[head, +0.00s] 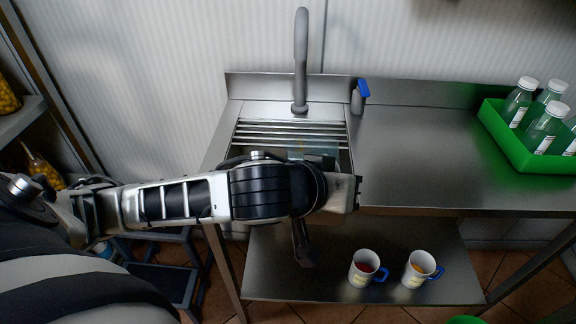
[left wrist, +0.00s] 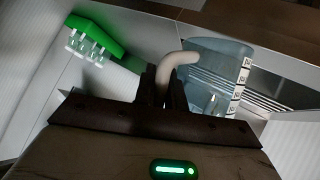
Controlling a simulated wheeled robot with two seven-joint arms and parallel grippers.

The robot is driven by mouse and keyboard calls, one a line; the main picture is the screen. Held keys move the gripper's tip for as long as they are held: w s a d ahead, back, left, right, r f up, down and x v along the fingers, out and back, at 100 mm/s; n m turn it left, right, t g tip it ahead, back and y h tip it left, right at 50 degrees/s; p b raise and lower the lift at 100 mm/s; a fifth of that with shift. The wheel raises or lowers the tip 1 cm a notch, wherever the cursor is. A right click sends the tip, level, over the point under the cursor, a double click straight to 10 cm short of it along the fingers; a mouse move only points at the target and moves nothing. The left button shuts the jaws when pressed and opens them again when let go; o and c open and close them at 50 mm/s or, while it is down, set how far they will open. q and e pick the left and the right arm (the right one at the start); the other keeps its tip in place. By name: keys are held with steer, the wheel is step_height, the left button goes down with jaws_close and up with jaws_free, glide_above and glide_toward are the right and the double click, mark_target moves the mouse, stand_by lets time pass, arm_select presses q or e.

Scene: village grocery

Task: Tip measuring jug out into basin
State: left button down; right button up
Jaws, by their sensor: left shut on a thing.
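The measuring jug is a clear bluish vessel (left wrist: 222,62) with scale marks and a pale curved handle (left wrist: 175,64) in the left wrist view. My left gripper (left wrist: 163,90) is shut on the handle. In the head view only a bluish bit of the jug (head: 318,150) shows behind my left arm, over the basin (head: 236,147). My arm hides most of the jug and the basin's front. I cannot tell the jug's exact tilt or whether it holds liquid. My right gripper is not in view.
A grey tap (head: 301,60) rises behind the metal slats (head: 290,133). A blue-topped bottle (head: 359,96) stands right of the tap. A green crate (head: 515,148) with several bottles is at the right. Two mugs, one (head: 366,268) and another (head: 419,268), stand on the lower shelf. The middle counter is clear.

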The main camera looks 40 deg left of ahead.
arm_select(q)
steer(key=d+f+t+b, duration=0.1)
steer(key=s+f+m+y+b, duration=0.1)
steer(key=d+f+m+t+y+b, duration=0.1)
steer(key=shift+s+d+f+t+b, duration=0.15)
steer(key=shift+s+d+t+b, duration=0.15)
steer(key=shift+s+b, duration=0.1)
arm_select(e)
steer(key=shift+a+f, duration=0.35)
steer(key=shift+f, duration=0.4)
arm_select(q)
steer(key=shift+m, duration=0.3)
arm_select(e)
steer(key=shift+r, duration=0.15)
